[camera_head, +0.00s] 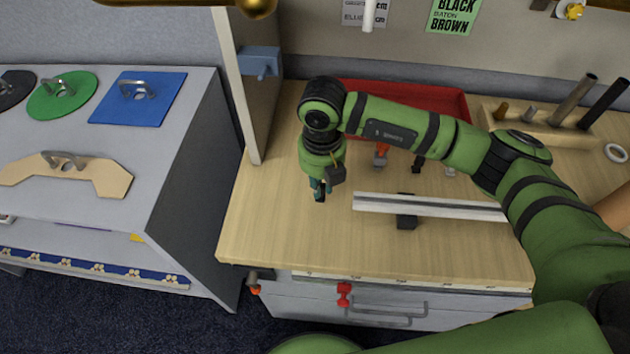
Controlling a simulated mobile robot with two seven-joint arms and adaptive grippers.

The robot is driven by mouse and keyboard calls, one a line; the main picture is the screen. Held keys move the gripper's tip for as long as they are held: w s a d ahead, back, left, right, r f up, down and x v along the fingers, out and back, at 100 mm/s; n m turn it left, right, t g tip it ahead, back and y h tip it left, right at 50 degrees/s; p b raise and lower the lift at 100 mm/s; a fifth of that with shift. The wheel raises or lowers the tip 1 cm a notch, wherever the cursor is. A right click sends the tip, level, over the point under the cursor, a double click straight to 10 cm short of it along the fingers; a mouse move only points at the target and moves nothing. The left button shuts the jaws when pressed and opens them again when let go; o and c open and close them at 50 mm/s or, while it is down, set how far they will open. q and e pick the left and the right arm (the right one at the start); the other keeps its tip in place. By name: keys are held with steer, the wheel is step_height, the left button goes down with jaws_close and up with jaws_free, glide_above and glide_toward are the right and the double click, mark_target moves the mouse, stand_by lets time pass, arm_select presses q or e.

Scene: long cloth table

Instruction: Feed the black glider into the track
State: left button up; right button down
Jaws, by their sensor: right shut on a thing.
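A pale, straight track (430,206) runs left to right above the wooden table top, with a black support (406,222) under it. My right gripper (319,190) points down just left of the track's left end. It is shut on a small dark piece, which looks like the black glider (320,198); its shape is mostly hidden by the fingers. The piece is apart from the track in this view. Its height above the table is hard to tell. My left gripper is not in view.
Behind the track are a red-and-grey piece (381,155) and a small black piece (416,162), partly covered by my right arm. A red tray (440,102) and a wooden rack (565,130) stand at the back. An upright panel (240,90) borders the left.

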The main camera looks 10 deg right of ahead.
steer(key=d, duration=0.1)
steer(key=s+d, duration=0.1)
steer(key=shift+d, duration=0.35)
steer(key=shift+s+d, duration=0.1)
steer(key=shift+d, duration=0.4)
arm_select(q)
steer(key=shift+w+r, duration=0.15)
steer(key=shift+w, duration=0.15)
arm_select(e)
steer(key=shift+s+d, duration=0.1)
steer(key=shift+d, duration=0.15)
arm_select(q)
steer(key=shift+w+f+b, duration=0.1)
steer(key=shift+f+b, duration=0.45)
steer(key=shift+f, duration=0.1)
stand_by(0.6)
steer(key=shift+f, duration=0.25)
arm_select(e)
steer(key=shift+s+d, duration=0.25)
steer(key=shift+d, duration=0.65)
steer(key=shift+s+d, duration=0.25)
steer(key=shift+d, duration=0.65)
steer(key=shift+s+d, duration=0.25)
steer(key=shift+d, duration=0.65)
